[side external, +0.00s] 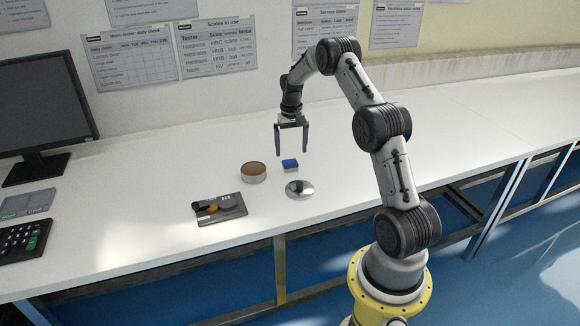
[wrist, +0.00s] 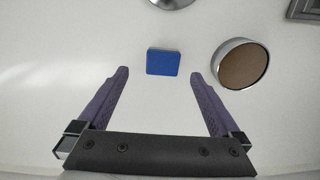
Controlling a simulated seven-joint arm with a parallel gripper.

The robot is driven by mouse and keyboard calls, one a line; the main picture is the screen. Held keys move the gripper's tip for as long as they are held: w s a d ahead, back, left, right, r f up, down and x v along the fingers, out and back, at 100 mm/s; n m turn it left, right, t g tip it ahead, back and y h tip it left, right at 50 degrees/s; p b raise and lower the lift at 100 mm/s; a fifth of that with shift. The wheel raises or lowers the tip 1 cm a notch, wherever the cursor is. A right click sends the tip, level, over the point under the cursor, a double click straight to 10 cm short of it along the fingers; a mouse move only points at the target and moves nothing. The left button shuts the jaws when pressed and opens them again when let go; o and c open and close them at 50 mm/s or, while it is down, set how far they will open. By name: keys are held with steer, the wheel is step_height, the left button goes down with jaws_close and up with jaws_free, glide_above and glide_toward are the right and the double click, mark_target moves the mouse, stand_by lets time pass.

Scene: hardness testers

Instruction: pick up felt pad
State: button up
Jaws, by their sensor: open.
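A small blue block-shaped pad (side external: 290,164), which looks like the felt pad, lies flat on the white table. In the wrist view the blue pad (wrist: 163,62) sits just beyond my fingertips, roughly centred between them. My gripper (side external: 292,154) points down above the table, near the blue pad, with its two purple-grey fingers wide apart. In the wrist view my gripper (wrist: 158,72) is open and nothing is between its fingers.
A round tin with a brown top (side external: 253,172) stands left of the pad. A shiny round metal disc (side external: 299,189) lies in front of it. A dark tray (side external: 219,208) with small parts lies front left. A monitor (side external: 42,112) stands far left. The table's right side is clear.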

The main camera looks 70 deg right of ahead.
mark_target(290, 162)
steer(key=shift+w+a+f, duration=0.1)
steer(key=shift+f, duration=1.4)
steer(key=shift+w+a+f, duration=0.1)
steer(key=shift+f, duration=1.4)
steer(key=shift+c, duration=0.2)
steer(key=shift+r, duration=0.1)
steer(key=c, duration=1.4)
